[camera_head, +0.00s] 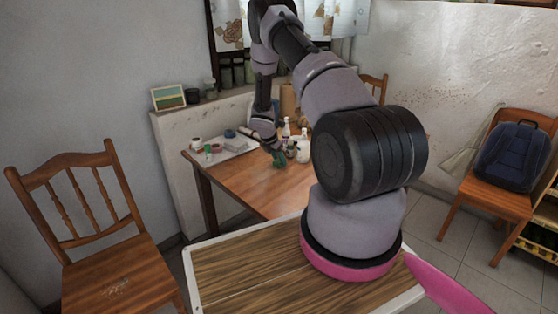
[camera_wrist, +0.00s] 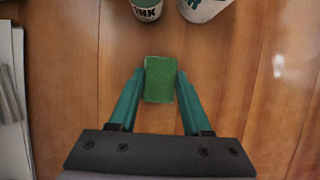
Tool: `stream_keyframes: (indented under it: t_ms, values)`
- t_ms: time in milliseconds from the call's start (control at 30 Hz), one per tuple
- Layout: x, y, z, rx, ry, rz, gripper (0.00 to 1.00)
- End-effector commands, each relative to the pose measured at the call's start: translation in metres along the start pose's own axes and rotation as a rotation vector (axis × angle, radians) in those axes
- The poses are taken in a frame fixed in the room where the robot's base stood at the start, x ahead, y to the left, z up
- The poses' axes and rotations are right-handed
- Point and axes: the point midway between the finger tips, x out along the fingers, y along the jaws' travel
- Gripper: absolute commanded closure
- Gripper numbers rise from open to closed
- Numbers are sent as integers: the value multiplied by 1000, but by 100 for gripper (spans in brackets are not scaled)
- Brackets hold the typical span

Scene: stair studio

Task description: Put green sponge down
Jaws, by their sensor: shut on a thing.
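The green sponge (camera_wrist: 159,80) is between the two teal fingers of my gripper (camera_wrist: 160,88) in the wrist view, and the gripper is shut on it. Below it is the brown wooden table (camera_wrist: 85,75). I cannot tell whether the sponge touches the table top. My arm hides part of the table there.
A can (camera_wrist: 147,8) and a white container (camera_wrist: 203,8) stand just beyond the sponge. A pale tray (camera_head: 227,151) with small jars is on its left. White bottles (camera_head: 303,148) stand on its right. The table's front left is clear.

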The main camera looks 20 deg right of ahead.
Motion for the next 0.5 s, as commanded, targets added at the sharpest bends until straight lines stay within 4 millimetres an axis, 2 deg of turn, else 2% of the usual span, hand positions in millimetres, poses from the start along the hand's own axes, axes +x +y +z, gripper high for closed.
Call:
stream_keyframes:
  t_ms: [267,300,367,400,500]
  values:
    - [2,0,0,0,0,0,100]
    - [2,0,-1,0,0,1,48]
    - [2,0,0,0,-1,1,25]
    - [2,0,0,0,0,1,22]
    - [2,0,0,0,0,1,22]
